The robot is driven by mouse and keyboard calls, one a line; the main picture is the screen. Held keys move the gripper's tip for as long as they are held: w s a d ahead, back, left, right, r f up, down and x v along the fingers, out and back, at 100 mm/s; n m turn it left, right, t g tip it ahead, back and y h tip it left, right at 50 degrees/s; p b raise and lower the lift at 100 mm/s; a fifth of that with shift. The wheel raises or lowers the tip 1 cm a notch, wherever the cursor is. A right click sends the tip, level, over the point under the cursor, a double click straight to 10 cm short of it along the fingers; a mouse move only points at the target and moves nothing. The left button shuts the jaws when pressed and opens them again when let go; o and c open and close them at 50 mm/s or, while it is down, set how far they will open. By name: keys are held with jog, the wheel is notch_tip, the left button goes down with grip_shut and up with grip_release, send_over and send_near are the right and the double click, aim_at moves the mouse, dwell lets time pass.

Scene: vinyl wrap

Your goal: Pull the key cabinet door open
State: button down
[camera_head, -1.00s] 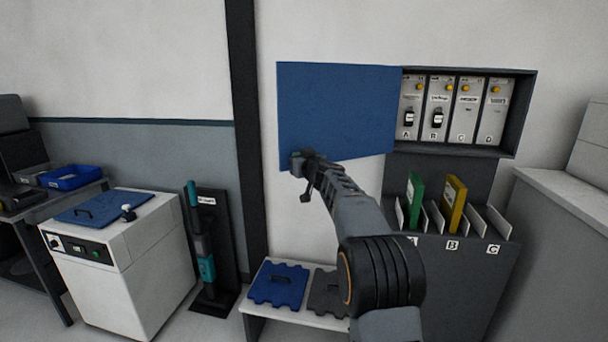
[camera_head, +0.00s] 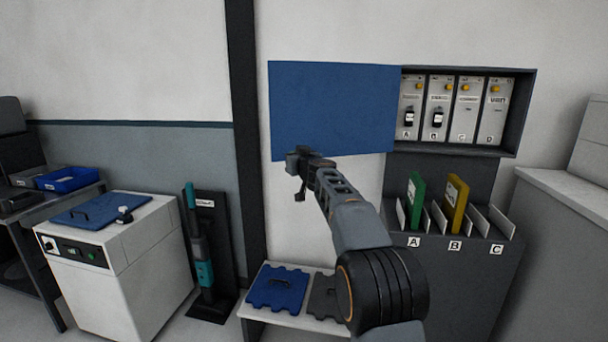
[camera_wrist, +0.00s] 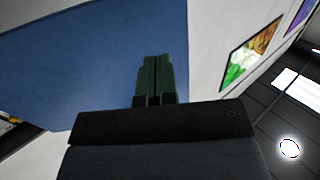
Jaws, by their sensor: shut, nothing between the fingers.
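The key cabinet (camera_head: 518,110) hangs on the wall at the upper right in the head view. Its blue door (camera_head: 335,105) is swung wide open to the left, and the inside shows. The door also fills the left of the wrist view (camera_wrist: 90,65). My gripper (camera_head: 293,162) is at the door's lower left corner. Its fingers (camera_wrist: 155,78) are shut together with nothing between them. I cannot tell whether they touch the door.
Inside the cabinet are lettered panels, two with black tags (camera_head: 437,118). Below stands a dark rack (camera_head: 455,280) with a green folder (camera_head: 416,200) and a yellow folder (camera_head: 456,203). A low white bench (camera_head: 285,315) holds a blue plate (camera_head: 277,288). A white machine (camera_head: 120,265) stands left.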

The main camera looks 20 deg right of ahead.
jog(key=s+b, duration=0.4)
jog(key=s, duration=0.6)
jog(key=s+a+f+m+g+y+p, duration=0.1)
jog(key=s+a+f+g+p, duration=0.15)
jog(key=s+f+g, duration=0.45)
jog(key=s+a+f+m+g+y+p, duration=0.1)
jog(key=s+a+f+g+p, duration=0.1)
jog(key=s+a+f, duration=0.45)
jog(key=s+d+f+n+g+h+p, duration=0.1)
jog(key=s+g+h+p, duration=0.2)
jog(key=s+p, duration=0.9)
jog(key=shift+s+d+g+h, duration=0.35)
jog(key=shift+s+g, duration=0.85)
jog(key=shift+s, duration=2.95)
